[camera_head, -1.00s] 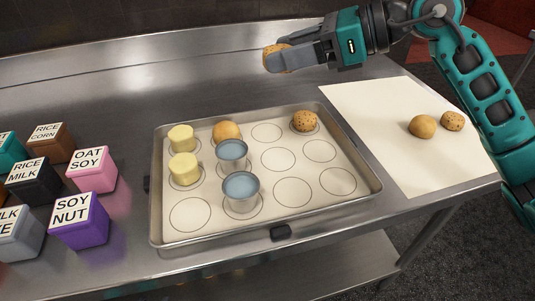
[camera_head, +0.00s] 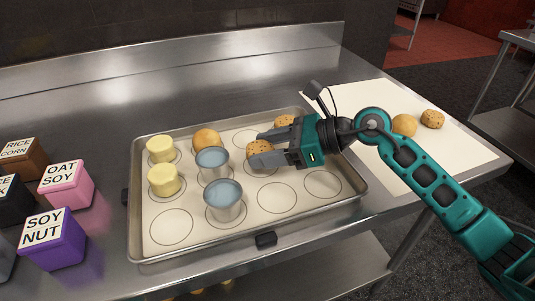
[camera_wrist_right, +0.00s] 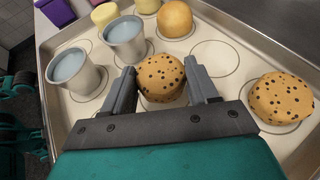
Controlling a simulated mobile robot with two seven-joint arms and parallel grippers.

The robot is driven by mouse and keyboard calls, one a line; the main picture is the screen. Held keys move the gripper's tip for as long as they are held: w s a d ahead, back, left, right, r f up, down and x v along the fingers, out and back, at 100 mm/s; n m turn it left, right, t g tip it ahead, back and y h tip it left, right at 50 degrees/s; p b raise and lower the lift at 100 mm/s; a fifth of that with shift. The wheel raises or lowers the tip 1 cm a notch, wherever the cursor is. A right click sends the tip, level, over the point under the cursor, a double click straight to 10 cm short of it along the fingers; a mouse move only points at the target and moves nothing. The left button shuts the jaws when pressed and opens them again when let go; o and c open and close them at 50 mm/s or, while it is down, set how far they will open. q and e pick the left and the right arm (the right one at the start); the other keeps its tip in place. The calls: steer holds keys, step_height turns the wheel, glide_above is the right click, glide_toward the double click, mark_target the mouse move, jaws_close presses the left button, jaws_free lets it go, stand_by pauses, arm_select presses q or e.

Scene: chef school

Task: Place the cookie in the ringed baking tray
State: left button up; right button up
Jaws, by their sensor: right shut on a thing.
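My right gripper (camera_head: 258,148) is shut on a chocolate-chip cookie (camera_head: 260,150), which also shows between the two fingers in the right wrist view (camera_wrist_right: 160,76). The cookie is over the ringed baking tray (camera_head: 318,206), at a ring in the middle row, just right of the metal cups. Whether it touches the liner I cannot tell. Another chip cookie (camera_head: 284,121) sits in the back right corner ring; the right wrist view shows it whole (camera_wrist_right: 281,98). A plain round bun (camera_head: 206,139) sits in the back row. My left gripper is out of view.
Two pale yellow cylinders (camera_head: 163,181) and two blue-topped metal cups (camera_head: 224,198) stand on the tray's left half. A plain bun (camera_head: 404,125) and a chip cookie (camera_head: 432,119) lie on a white sheet (camera_head: 455,150). Labelled boxes (camera_head: 53,241) stand left. Front right rings are empty.

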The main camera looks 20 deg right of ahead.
steer(key=shift+f, duration=0.65)
steer(key=shift+f, duration=0.1)
steer(key=o, duration=1)
steer(key=shift+o, duration=0.2)
steer(key=shift+r, duration=0.2)
steer(key=b+v, duration=0.1)
steer(key=v, duration=0.9)
steer(key=shift+s+d, duration=0.1)
steer(key=shift+d, duration=0.2)
steer(key=shift+s+d+r, duration=0.3)
steer(key=shift+d+r, duration=0.05)
steer(key=shift+d, duration=0.15)
